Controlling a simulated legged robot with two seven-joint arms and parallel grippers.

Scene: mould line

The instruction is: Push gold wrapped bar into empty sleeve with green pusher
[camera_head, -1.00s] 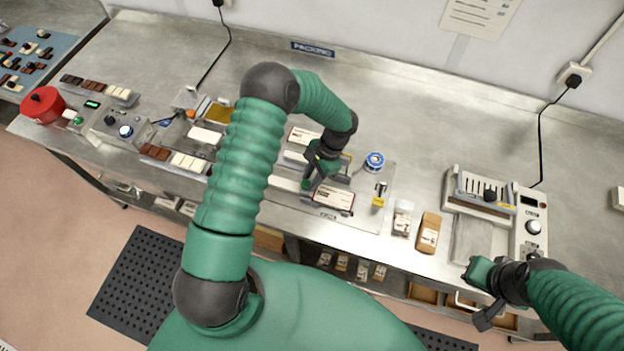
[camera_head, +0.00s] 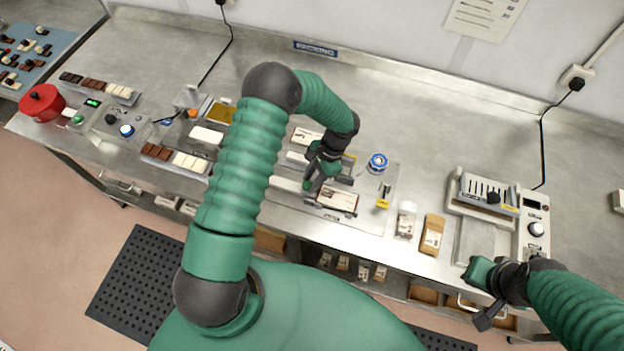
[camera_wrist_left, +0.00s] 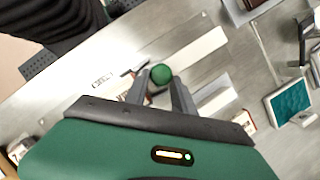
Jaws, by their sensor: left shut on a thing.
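My left gripper (camera_head: 312,186) is over the packing fixture in the middle of the bench. In the left wrist view its two fingers are shut on the round green knob of the pusher (camera_wrist_left: 161,74). A printed cream and brown sleeve (camera_head: 338,200) lies on the fixture, just right of the gripper. I cannot see into its end. I cannot make out the gold wrapped bar; the gripper and arm cover part of the fixture. My right gripper (camera_head: 480,293) is low at the right, in front of the sealing machine; its jaw opening is unclear.
A blue-and-white roll (camera_head: 377,162) stands behind the sleeve, and a yellow-marked part (camera_head: 383,203) is to its right. White and brown packs (camera_head: 432,235) lie near the front edge. A slotted machine (camera_head: 490,195) is at the right.

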